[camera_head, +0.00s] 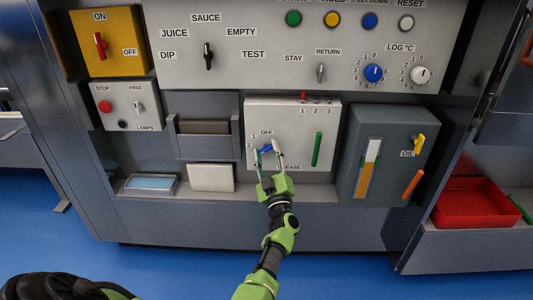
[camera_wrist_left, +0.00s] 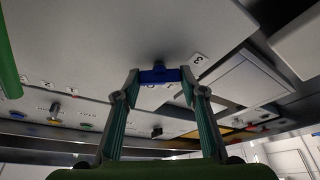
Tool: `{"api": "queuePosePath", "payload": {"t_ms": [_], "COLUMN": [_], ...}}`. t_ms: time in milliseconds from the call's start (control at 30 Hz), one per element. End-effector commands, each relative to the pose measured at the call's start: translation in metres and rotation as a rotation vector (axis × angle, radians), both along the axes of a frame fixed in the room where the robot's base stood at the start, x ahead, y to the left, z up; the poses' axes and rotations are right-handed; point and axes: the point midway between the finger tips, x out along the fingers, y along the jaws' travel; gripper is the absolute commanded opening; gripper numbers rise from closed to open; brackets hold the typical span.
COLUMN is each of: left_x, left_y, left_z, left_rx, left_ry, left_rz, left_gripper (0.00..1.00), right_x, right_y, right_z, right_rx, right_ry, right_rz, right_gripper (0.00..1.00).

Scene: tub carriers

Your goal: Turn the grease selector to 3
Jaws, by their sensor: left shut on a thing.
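The grease selector is a blue knob (camera_head: 266,148) on a pale panel (camera_head: 283,112), below the OFF label, with the GREASE label partly hidden by my gripper. My left gripper (camera_head: 267,150) reaches up to it from below, with one finger on each side. In the left wrist view, the blue knob (camera_wrist_left: 159,75) lies between the two fingertips (camera_wrist_left: 160,77), and the fingers are shut on it. A label 3 (camera_wrist_left: 197,59) shows beside the knob in that view. Which mark the knob points to cannot be told. My right gripper is not in view.
A green lever (camera_head: 317,149) stands right of the knob on the same panel, below marks 1, 2, 3. Right of it is a dark box with an orange gauge and an OIL handle (camera_head: 418,144). A white block (camera_head: 211,178) sits to the left. A red tray (camera_head: 475,204) is far right.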

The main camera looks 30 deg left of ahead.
Motion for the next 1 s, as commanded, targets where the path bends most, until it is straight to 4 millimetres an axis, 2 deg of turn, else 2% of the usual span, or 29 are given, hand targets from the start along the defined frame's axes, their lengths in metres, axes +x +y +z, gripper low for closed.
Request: {"api": "queuePosePath", "payload": {"t_ms": [400, 933, 967, 1000], "left_x": [0.000, 0.000, 0.000, 0.000], "left_y": [-0.001, -0.001, -0.001, -0.001], "left_z": [-0.002, -0.002, -0.002, -0.002], "left_rx": [-0.156, -0.177, -0.177, -0.177], "left_ry": [-0.091, -0.104, -0.104, -0.104], "left_rz": [-0.002, -0.001, -0.001, -0.001], "left_gripper": [0.17, 0.17, 0.41, 0.52], "right_x": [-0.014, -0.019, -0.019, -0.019], "right_y": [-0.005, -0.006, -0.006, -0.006], "right_z": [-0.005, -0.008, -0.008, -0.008], "right_rx": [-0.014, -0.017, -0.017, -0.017], "right_ry": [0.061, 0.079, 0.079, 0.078], "right_rz": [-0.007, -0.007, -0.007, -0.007], "right_gripper": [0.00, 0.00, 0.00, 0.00]}}
